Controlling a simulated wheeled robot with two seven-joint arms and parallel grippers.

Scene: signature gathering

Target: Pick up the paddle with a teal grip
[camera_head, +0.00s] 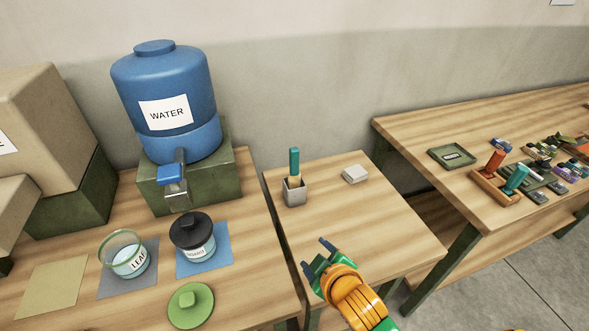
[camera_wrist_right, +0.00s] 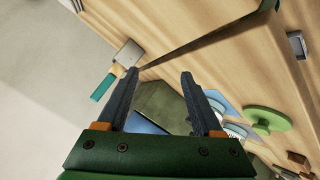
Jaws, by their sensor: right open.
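The paddle with a teal grip (camera_head: 294,162) stands upright in a small grey holder (camera_head: 295,192) on the middle table, teal end up. Its lower part is hidden inside the holder. In the right wrist view the teal grip (camera_wrist_right: 103,87) and the holder (camera_wrist_right: 130,53) lie just left of the fingers. My right gripper (camera_head: 316,257) is open and empty near the front of the middle table, in front of and slightly right of the holder, apart from the paddle. Its fingers also show in the right wrist view (camera_wrist_right: 160,75). My left gripper is not in view.
A white block (camera_head: 355,174) lies right of the holder. Left stand a blue water jug (camera_head: 165,85), a glass bowl (camera_head: 124,257), a black-lidded jar (camera_head: 193,235) and a green lid (camera_head: 191,305). A right table holds a wooden rack (camera_head: 492,190) with orange and teal handled items.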

